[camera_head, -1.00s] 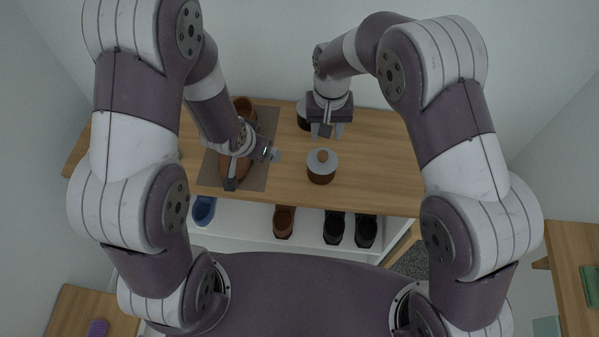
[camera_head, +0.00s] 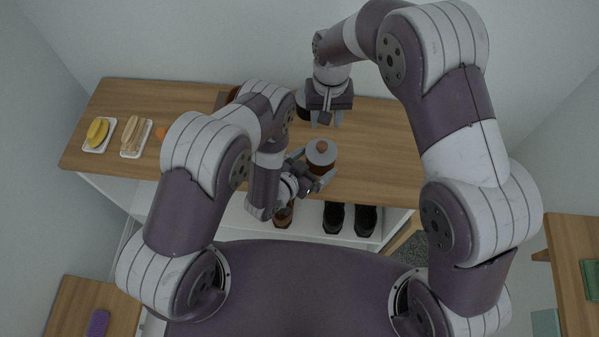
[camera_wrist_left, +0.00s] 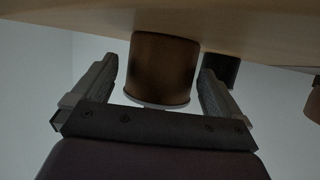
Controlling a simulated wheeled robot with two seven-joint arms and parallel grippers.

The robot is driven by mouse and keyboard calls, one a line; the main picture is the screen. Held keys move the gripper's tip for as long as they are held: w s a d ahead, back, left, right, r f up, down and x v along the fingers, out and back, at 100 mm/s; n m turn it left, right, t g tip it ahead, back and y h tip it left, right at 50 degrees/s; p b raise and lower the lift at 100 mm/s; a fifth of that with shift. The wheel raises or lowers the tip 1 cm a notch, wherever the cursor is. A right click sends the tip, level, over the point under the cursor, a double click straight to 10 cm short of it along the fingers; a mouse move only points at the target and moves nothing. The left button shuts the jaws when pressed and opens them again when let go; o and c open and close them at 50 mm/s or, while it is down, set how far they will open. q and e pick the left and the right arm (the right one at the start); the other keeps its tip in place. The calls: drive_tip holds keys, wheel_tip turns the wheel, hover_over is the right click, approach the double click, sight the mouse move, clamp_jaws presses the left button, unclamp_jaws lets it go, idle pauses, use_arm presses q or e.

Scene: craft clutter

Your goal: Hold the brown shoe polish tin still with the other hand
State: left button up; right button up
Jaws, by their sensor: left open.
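The brown shoe polish tin (camera_head: 321,154), with a grey lid and a brown knob, stands on the table right of centre. My left gripper (camera_head: 314,168) is open, with one finger on each side of the tin. In the left wrist view the tin's brown body (camera_wrist_left: 162,68) stands between the two fingers, with a gap visible on both sides. My right gripper (camera_head: 326,116) is farther back, above the table, and its fingers look apart with nothing between them.
A dark tin (camera_head: 302,104) stands at the back, partly hidden by my right gripper. Two white trays, one with yellow items (camera_head: 97,134), lie at the left of the wooden table (camera_head: 385,150). Shoes (camera_head: 334,217) stand on the shelf below. The table's right side is clear.

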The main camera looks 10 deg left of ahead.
sight(320, 159)
use_arm(q)
drive_tip(key=shift+x, duration=1.9)
drive_tip(key=shift+a, duration=0.15)
drive_tip(key=c, duration=0.9)
drive_tip(key=shift+c, duration=0.2)
drive_tip(key=shift+o, duration=0.2)
drive_tip(key=shift+c, duration=0.8)
drive_tip(key=shift+f, duration=0.1)
